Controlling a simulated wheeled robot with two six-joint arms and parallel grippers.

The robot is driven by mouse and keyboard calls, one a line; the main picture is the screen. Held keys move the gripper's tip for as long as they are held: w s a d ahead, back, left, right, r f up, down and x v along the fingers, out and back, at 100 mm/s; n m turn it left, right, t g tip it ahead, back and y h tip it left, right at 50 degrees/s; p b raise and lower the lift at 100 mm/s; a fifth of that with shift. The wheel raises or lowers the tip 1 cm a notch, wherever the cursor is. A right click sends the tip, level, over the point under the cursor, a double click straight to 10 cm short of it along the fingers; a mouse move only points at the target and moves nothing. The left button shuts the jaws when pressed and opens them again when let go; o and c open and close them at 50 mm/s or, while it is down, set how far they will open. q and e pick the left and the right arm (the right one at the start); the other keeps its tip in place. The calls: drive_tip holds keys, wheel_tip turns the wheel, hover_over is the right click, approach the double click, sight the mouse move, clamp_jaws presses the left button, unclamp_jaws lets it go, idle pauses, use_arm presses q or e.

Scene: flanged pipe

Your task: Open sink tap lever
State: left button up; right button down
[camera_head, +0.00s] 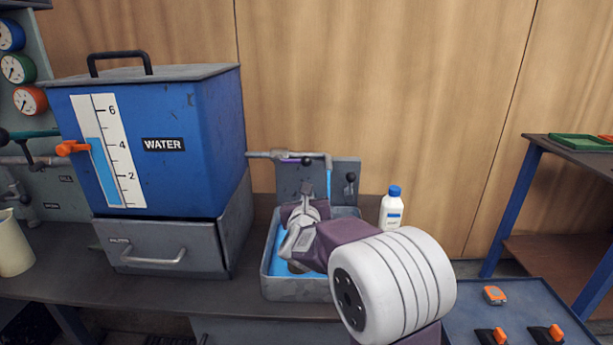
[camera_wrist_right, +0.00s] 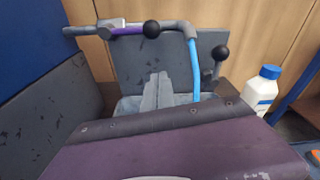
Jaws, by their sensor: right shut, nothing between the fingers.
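The sink tap is a grey pipe (camera_head: 270,154) running right from the blue water tank, with a downturned spout. Its purple lever (camera_wrist_right: 128,31) lies along the pipe and ends in a black ball (camera_wrist_right: 151,29); the ball also shows in the head view (camera_head: 306,161). A blue stream of water (camera_head: 328,183) falls from the spout, also in the wrist view (camera_wrist_right: 194,70). My right gripper (camera_head: 307,188) is shut and empty over the sink basin (camera_head: 297,289), its fingertips (camera_wrist_right: 158,77) showing below the ball with a visible gap. My left gripper is out of view.
A second black-knobbed lever (camera_head: 350,178) stands on the grey panel behind the sink. A white bottle with a blue cap (camera_head: 391,208) stands just right of the sink. The blue water tank (camera_head: 190,110) and grey drawer (camera_head: 155,247) are close on the left.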

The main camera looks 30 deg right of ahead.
sight(311, 178)
drive_tip(key=x, duration=0.8)
drive_tip(key=shift+w+d+b, duration=0.2)
drive_tip(key=shift+w+b, duration=0.1)
drive_tip(key=shift+w, duration=0.1)
drive_tip(key=r, duration=0.1)
drive_tip(key=a+r+p, duration=0.1)
drive_tip(key=r, duration=0.1)
drive_tip(key=shift+s, duration=0.2)
drive_tip(key=shift+a+r, duration=0.15)
drive_tip(key=shift+r, duration=0.25)
